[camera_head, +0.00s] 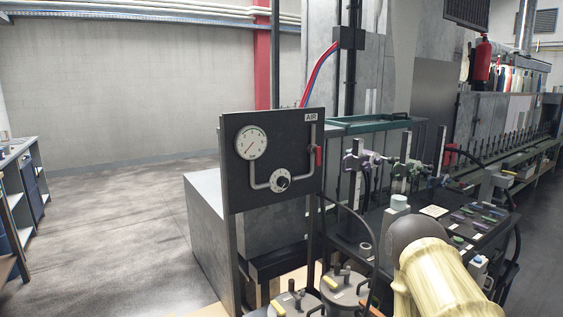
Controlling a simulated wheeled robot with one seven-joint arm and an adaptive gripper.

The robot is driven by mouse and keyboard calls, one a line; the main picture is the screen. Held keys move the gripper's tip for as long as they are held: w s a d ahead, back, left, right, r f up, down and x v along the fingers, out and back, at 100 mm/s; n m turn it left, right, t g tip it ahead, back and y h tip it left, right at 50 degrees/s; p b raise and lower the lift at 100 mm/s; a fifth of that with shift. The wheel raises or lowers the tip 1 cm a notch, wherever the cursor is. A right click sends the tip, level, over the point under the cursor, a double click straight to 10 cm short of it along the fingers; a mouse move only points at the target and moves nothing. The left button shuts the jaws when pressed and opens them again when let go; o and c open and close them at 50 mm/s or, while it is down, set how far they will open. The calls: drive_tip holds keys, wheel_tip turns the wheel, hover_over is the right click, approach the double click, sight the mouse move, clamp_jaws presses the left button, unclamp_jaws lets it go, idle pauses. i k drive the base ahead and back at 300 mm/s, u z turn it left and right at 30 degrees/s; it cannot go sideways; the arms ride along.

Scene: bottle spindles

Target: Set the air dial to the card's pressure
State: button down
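A dark panel (236,190) labelled AIR (311,117) stands upright near the middle of the head view. It carries a round white pressure gauge (251,142); its thin needle seems to point to the lower left, and its numbers are too small to read. Below and right of it, a round dial knob (281,182) with a dark centre sits on a grey pipe. A pale card (434,211) lies on the bench to the right; its writing cannot be read. My arm shows at the lower right, in front of the bench; my gripper is not in view.
A red lever (318,155) sits at the panel's right edge. Lidded metal pots (295,303) stand below the panel. The bench (478,238) on the right holds spindle fittings and small parts. The floor (110,220) to the left is clear.

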sight(283, 182)
drive_tip(key=z, duration=0.05)
drive_tip(key=k, duration=0.65)
drive_tip(key=z, duration=0.65)
drive_tip(key=i, duration=0.65)
drive_tip(key=z, duration=1.15)
drive_tip(key=i, duration=1.3)
drive_tip(key=u, duration=0.55)
drive_tip(key=i, duration=1.15)
drive_tip(key=z, duration=0.5)
